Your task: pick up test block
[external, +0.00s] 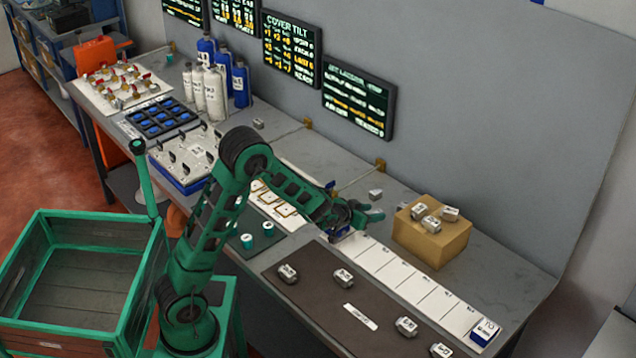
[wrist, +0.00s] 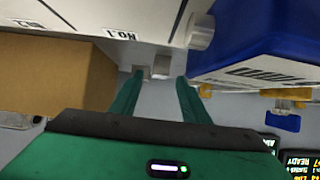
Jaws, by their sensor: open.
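Several small grey blocks with white labels are in view, and I cannot tell which one is the test block. One grey block (external: 376,194) lies on the bench just behind my gripper (external: 368,212). Others lie on the dark mat, such as this grey block (external: 343,277), and on the cardboard box. In the wrist view my gripper (wrist: 158,88) is open, its green fingers apart and empty. A small grey block (wrist: 161,66) shows beyond the fingertips, roughly between them. My gripper is above the far end of the white numbered strip (external: 392,270).
The cardboard box (external: 432,236) stands right of my gripper; it fills the left of the wrist view (wrist: 55,75). A blue box (wrist: 250,45) is close on the right there. A dark mat (external: 318,298) lies in front. Bottles (external: 214,92) stand farther left.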

